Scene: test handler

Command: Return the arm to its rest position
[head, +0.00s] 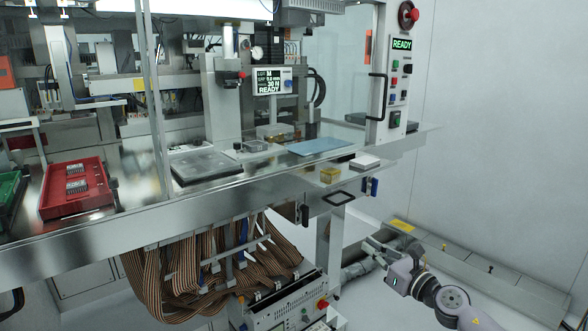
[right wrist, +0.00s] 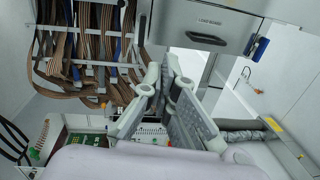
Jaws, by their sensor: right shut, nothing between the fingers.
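My right arm comes in from the lower right of the head view. Its gripper (head: 373,250) hangs in free air, low in front of the machine and to the right of its support leg. In the right wrist view the two grey fingers of the gripper (right wrist: 163,68) meet near their tips, shut with nothing between them. The gripper appears apart from the machine. My left gripper is not in view.
The machine's deck (head: 240,185) stands above the gripper's height. Below it hang striped ribbon cables (head: 200,262), also in the right wrist view (right wrist: 92,40), above an instrument box (head: 285,305). A red tray (head: 48,205) sits at left. A floor duct (head: 480,258) runs along the right wall.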

